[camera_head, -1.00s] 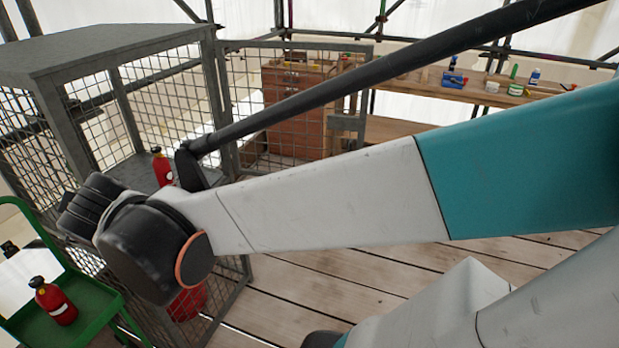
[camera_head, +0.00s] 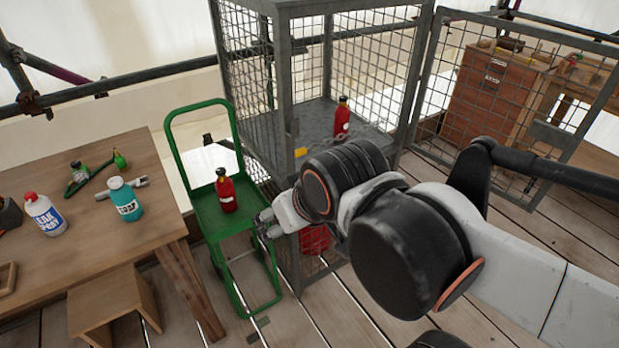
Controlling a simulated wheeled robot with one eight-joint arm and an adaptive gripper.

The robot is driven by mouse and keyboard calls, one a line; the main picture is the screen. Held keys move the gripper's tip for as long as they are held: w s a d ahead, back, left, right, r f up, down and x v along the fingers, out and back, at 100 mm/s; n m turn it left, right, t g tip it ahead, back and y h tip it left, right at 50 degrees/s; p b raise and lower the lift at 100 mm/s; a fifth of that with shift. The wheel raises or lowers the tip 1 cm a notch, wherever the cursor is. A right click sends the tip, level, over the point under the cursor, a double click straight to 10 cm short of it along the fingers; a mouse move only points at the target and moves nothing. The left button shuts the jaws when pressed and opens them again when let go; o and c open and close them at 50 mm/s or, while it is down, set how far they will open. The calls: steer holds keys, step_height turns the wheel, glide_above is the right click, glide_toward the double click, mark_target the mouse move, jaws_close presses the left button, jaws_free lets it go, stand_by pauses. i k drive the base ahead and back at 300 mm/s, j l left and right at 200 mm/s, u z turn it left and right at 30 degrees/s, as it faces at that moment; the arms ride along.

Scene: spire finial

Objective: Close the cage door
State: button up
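The cage (camera_head: 284,60) is a grey steel mesh frame in the upper middle of the head view. Its mesh door (camera_head: 432,118) stands wide open, swung out to the right, with a plate (camera_head: 553,137) near its outer edge. Inside the cage a red bottle (camera_head: 342,120) stands upright on a shelf. My gripper (camera_head: 264,226) is small in view, left of the cage's front corner and near the green cart, well apart from the door. My arm hides part of the cage front. The gripper's fingers are too small to read as open or shut.
A green cart (camera_head: 202,222) stands left of the cage with a red bottle (camera_head: 227,190) on it. A wooden table (camera_head: 80,262) with several bottles is at the left, a stool (camera_head: 112,302) below. Another red container (camera_head: 315,238) is low in the cage. Red drawers (camera_head: 497,90) stand behind the door.

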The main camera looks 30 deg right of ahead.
mark_target(566, 141)
steer(key=k+l, duration=0.1)
steer(key=l, duration=0.55)
steer(key=k+l, duration=0.15)
steer(key=l, duration=0.15)
steer(key=k+l+u, duration=0.15)
steer(key=l, duration=0.25)
steer(key=l+u, duration=0.15)
steer(key=l, duration=0.3)
steer(key=k+l+u, duration=0.15)
steer(key=l, duration=0.2)
steer(key=k+l+u, duration=0.15)
steer(key=l, duration=0.25)
steer(key=k+l+u, duration=0.3)
steer(key=k+l, duration=0.15)
steer(key=l, duration=0.2)
steer(key=k+l+u, duration=0.1)
steer(key=l, duration=0.3)
steer(key=k+l+u, duration=0.15)
steer(key=l, duration=0.3)
steer(key=l+u, duration=0.1)
steer(key=l, duration=0.3)
steer(key=k+l+u, duration=0.15)
steer(key=l, duration=0.25)
steer(key=k+l+u, duration=0.1)
steer(key=l, duration=0.25)
steer(key=k, duration=0.1)
